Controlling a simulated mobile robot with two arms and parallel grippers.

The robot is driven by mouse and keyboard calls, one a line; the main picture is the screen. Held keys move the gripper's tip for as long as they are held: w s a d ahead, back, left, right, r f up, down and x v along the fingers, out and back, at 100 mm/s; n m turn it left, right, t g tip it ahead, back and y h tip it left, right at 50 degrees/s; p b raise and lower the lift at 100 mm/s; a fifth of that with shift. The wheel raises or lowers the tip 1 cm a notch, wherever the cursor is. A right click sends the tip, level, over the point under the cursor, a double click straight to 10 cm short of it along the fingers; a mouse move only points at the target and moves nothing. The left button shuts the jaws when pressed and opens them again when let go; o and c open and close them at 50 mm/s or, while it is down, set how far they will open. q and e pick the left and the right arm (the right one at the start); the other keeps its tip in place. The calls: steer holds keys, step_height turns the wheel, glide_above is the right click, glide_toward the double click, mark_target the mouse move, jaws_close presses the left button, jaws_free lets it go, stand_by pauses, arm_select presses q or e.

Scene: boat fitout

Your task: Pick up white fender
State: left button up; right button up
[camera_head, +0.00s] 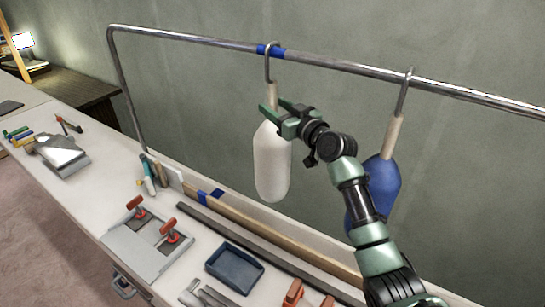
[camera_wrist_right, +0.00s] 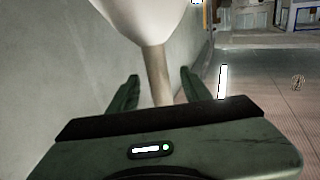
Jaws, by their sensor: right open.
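The white fender (camera_head: 271,163) hangs upright from a metal hook (camera_head: 267,65) on the rail, by its tan neck. My right gripper (camera_head: 275,109) is at the top of the fender and open. In the right wrist view the fender's white body (camera_wrist_right: 145,15) is at the top. Its tan neck (camera_wrist_right: 156,75) runs down between the two spread green fingers, with a gap on both sides. My left gripper is in neither view.
A blue fender (camera_head: 384,172) hangs to the right, partly behind my right arm. The metal rail (camera_head: 340,65) runs above, with a blue band at the white fender's hook. The bench below holds a blue tray (camera_head: 234,268), a clamp board (camera_head: 147,240) and tools.

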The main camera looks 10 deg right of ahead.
steer(key=shift+x, duration=0.9)
steer(key=shift+f, duration=0.1)
steer(key=shift+s, duration=0.1)
steer(key=shift+d, duration=0.1)
jaws_close()
stand_by(0.4)
